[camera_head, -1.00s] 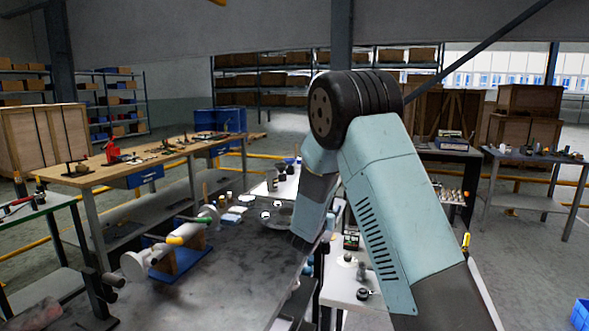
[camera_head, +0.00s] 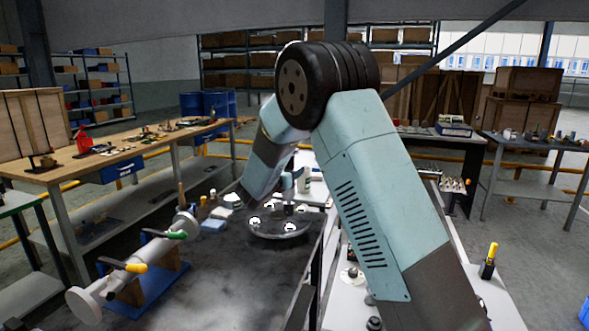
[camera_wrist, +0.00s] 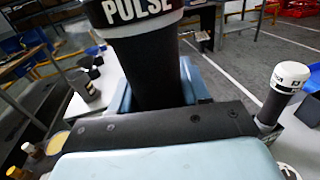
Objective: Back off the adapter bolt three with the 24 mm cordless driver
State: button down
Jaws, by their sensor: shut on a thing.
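In the wrist view my gripper (camera_wrist: 158,88) is shut around the dark barrel of a tool (camera_wrist: 150,62). In the head view my arm reaches over the dark workbench (camera_head: 190,290), and the gripper cannot be clearly made out. A round plate (camera_head: 266,236) with several bright-topped parts lies on the bench below the arm. I cannot tell which part, if any, is adapter bolt three.
A white-topped dark cylinder (camera_wrist: 284,88) stands right in the wrist view. A yellow-and-black tool (camera_head: 489,262) stands on the white table at right.

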aim_at(288, 195)
jog(key=shift+d+f, duration=0.15)
jog(key=shift+f, duration=1)
jog(key=shift+d+f, duration=0.1)
jog(key=shift+f, duration=1)
jog(key=shift+s+f, duration=0.1)
jog(key=shift+f, duration=0.65)
dwell(2.3)
jog(key=shift+r, duration=0.3)
dwell(1.6)
